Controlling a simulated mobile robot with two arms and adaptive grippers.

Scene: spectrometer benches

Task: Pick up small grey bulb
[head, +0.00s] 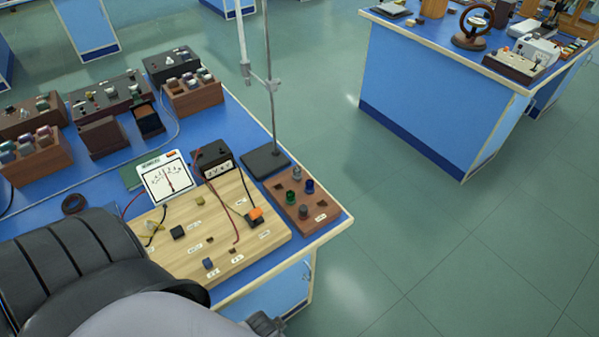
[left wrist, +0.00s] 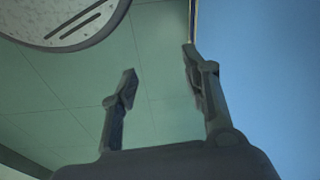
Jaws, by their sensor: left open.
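A brown wooden block (head: 325,208) at the bench's near right corner holds several small bulb-like pieces. One pale grey piece (head: 297,172) is at its back, and a darker grey piece (head: 304,212) is near its front. A green piece (head: 290,197) and a blue piece (head: 309,186) stand between them. I cannot tell which grey one is the small bulb. My left gripper (left wrist: 159,65) is open and empty in the left wrist view, over floor beside a blue bench side. My right gripper is not in view.
A wooden circuit board (head: 225,240) with a meter (head: 165,178) lies left of the block. A stand with a dark base (head: 265,162) and tall rod rises behind it. Open floor lies to the right, before another blue bench (head: 430,90).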

